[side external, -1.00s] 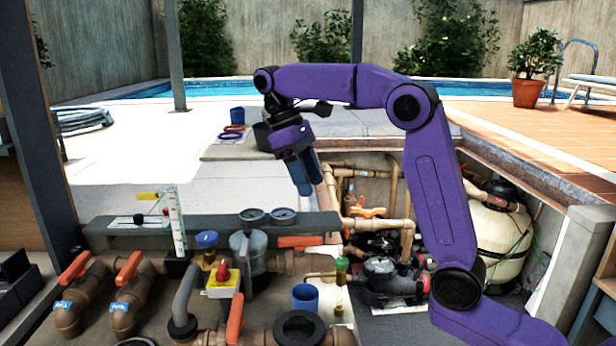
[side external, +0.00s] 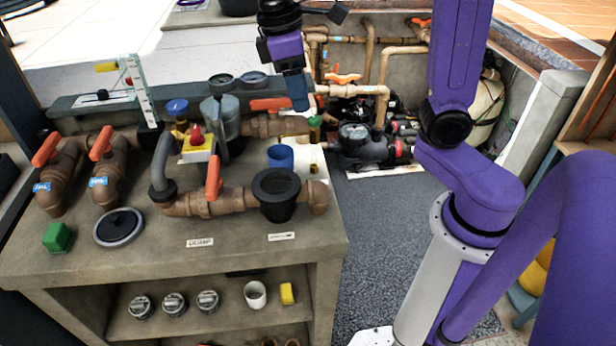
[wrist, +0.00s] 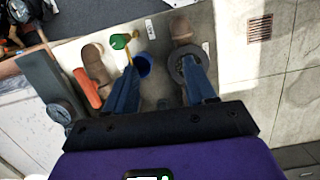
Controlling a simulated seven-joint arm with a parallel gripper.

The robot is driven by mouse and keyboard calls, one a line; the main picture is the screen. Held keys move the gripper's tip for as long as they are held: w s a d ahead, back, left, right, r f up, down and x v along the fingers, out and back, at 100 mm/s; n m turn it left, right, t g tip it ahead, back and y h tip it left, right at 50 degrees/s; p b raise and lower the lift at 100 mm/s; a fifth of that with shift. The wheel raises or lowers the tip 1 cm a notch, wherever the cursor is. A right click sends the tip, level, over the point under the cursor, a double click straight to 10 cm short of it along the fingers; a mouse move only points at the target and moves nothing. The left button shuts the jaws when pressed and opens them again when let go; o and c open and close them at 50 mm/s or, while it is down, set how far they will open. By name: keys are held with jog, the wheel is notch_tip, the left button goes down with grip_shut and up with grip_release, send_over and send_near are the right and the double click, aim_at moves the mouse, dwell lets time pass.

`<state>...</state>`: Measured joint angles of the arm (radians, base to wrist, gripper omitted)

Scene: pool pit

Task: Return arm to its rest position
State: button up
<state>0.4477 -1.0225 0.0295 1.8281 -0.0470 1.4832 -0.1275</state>
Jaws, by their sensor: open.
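My purple arm with its dark blue-fingered gripper (side external: 298,95) hangs pointing down over the back right of the bench (side external: 130,265) in the side view. In the wrist view my gripper (wrist: 162,88) has its two blue fingers wide apart, with nothing held between them. The blue cup (side external: 280,158) stands on the bench below and near the gripper; it also shows in the wrist view (wrist: 143,65), between the fingers and beyond their tips. The black round strainer pot (side external: 276,205) is just in front of the cup. The fingertips look clear of everything.
Pipes with orange handles (side external: 213,178) and a grey canister (side external: 222,118) crowd the bench. A ruled white stand (side external: 139,92) rises at the back left. A pump (side external: 365,145) sits in the pit behind. The shelf below holds several small caps, a white cup (side external: 255,294) and a yellow block (side external: 287,293).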

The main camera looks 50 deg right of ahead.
jog(key=s+d+f+n+t+y, duration=0.1)
jog(key=s+f, duration=0.3)
jog(key=s, duration=0.5)
jog(key=s+d+f+n+y, duration=0.1)
jog(key=s+f+n, duration=0.2)
jog(key=s, duration=0.6)
notch_tip(320, 180, down, 2)
jog(key=shift+d+f+t, duration=0.15)
jog(key=shift+f+t, duration=0.1)
jog(key=shift+t, duration=0.15)
